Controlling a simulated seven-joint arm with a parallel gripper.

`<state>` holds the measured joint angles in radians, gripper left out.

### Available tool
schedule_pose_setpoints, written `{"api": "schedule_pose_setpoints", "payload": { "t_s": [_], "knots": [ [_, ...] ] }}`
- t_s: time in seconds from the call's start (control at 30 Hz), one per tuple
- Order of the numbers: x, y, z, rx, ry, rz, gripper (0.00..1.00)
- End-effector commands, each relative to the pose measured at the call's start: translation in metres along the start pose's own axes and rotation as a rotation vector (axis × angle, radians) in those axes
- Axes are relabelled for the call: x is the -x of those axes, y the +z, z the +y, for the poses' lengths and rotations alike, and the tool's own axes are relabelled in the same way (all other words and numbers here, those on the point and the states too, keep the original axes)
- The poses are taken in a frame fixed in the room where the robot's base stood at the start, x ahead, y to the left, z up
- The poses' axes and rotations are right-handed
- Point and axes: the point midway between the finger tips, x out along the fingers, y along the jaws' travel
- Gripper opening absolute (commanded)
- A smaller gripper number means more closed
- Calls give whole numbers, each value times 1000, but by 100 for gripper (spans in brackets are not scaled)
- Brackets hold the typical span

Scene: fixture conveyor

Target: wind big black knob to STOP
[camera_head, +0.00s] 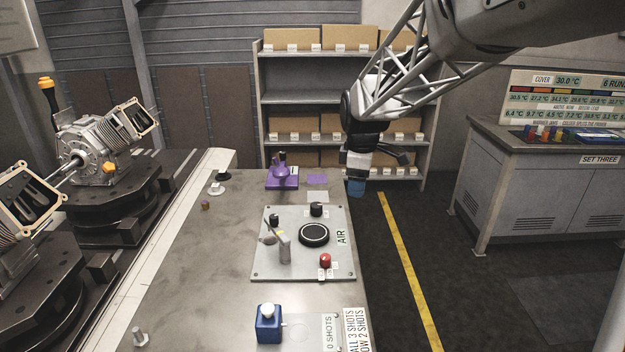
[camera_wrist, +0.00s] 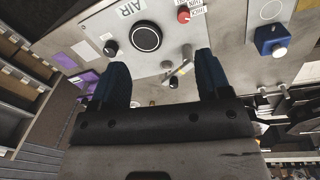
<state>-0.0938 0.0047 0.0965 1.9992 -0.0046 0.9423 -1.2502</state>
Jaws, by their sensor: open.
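The big black knob (camera_head: 314,234) is a wide round dial with a pale ring, on the grey AIR panel (camera_head: 264,262) on the bench. It also shows in the wrist view (camera_wrist: 146,37), above and beyond my fingertips. My gripper (camera_head: 356,187) hangs in the air off the bench's right side, near the panel's far corner. In the wrist view my gripper (camera_wrist: 161,68) has its two blue fingers spread wide with nothing between them. It is apart from the knob. I cannot make out a STOP mark around the knob.
The panel also carries a smaller black knob (camera_head: 317,209), another black knob (camera_head: 274,219), a grey lever (camera_head: 285,247) and a red knob (camera_head: 325,260). A purple fixture (camera_head: 283,176) stands behind; a blue block with a white knob (camera_head: 268,325) stands in front. Open floor lies right.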

Motion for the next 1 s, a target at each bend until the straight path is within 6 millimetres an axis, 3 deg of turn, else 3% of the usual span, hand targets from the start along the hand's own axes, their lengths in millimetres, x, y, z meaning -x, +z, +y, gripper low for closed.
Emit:
{"api": "schedule_pose_setpoints", "payload": {
  "t_s": [0.4,1.0],
  "knots": [
    [-56,-49,81,355,-38,-2,71],
    [-161,-120,176,859,-88,14,71]
  ]
}}
